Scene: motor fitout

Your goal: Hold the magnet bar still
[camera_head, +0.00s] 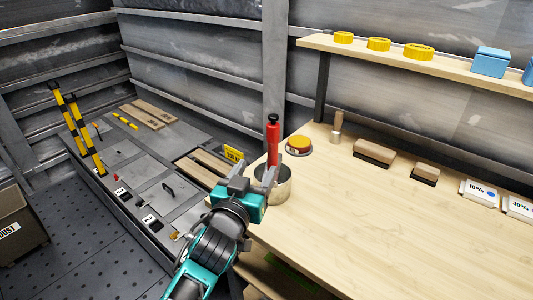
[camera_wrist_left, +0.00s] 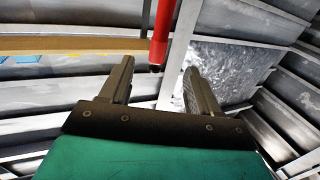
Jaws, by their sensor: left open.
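The red bar with a black top (camera_head: 273,145), which I take to be the magnet bar, stands upright at a metal cup (camera_head: 284,190) on the near left corner of the wooden bench. My left gripper (camera_head: 254,170) is open, its two fingers pointing toward the bar and cup. In the left wrist view the red bar (camera_wrist_left: 172,25) shows beyond and between the spread fingers (camera_wrist_left: 159,68), with a dark end. I see no finger closed on it; whether one touches it cannot be told. The bar's lower part is hidden in the head view. My right gripper is not in view.
A yellow round piece (camera_head: 299,143) sits just behind the cup. A wooden-handled tool (camera_head: 337,128), brown blocks (camera_head: 375,153) and white labelled boxes (camera_head: 480,193) line the bench's back. A shelf (camera_head: 440,69) hangs above. The bench's middle is clear.

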